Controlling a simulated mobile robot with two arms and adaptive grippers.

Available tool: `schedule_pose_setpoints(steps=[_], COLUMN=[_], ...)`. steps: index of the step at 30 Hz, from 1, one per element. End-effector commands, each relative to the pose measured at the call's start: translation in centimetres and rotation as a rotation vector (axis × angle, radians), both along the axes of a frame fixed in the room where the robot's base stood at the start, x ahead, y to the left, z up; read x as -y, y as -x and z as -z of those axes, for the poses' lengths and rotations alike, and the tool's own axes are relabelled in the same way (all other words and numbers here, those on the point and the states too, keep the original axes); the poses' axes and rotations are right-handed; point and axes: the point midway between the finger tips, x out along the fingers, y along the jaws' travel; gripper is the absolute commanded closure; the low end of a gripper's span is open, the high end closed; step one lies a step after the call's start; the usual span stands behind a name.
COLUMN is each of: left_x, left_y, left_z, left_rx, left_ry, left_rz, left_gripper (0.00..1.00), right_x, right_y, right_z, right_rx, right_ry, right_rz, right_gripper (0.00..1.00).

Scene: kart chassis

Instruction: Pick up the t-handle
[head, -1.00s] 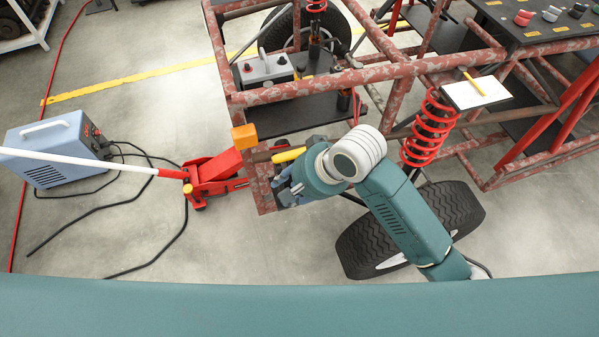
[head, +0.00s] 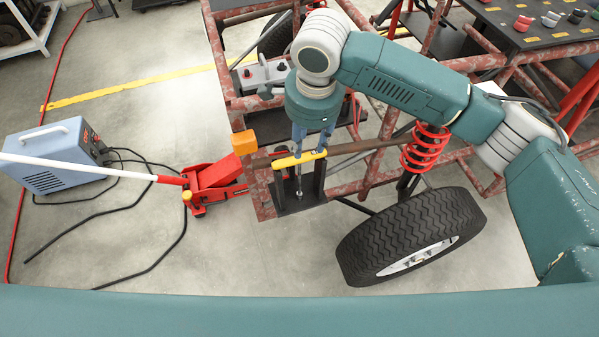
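The t-handle has a yellow crossbar (head: 286,161) and a thin metal shaft pointing down. It stands upright in a dark bracket (head: 316,184) at the front left corner of the red, worn tube frame. My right gripper (head: 310,153) comes down from above, and its two blue-grey fingers reach the crossbar's right half. The fingertips are apart, with a gap between them. I cannot tell whether they touch the bar. My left gripper is not in view.
The red tube frame (head: 374,170) surrounds the handle on the right and behind.

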Motion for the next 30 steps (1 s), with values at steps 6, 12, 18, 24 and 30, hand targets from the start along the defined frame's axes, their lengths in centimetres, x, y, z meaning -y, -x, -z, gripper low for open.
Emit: schedule_pose_setpoints(steps=[6, 12, 18, 24, 30], left_x=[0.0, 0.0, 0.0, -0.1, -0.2], left_y=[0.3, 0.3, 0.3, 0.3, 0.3], left_z=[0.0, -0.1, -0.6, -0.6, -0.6], left_rx=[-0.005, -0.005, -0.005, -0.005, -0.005], left_ry=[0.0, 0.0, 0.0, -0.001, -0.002], left_rz=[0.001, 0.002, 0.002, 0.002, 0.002], left_gripper=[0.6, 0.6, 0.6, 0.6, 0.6], right_x=[-0.1, -0.2, -0.4, -0.5, -0.5], right_y=[-0.5, -0.8, -1.5, -1.7, -1.7], right_z=[3.5, 4.9, 7.7, 9.4, 9.5], right_rx=[-0.002, 0.0, 0.0, 0.003, 0.002], right_ry=[0.0, 0.0, 0.001, -0.001, -0.002], right_rz=[-0.001, -0.003, -0.002, -0.003, -0.004], right_gripper=[0.65, 0.65, 0.65, 0.65, 0.65])
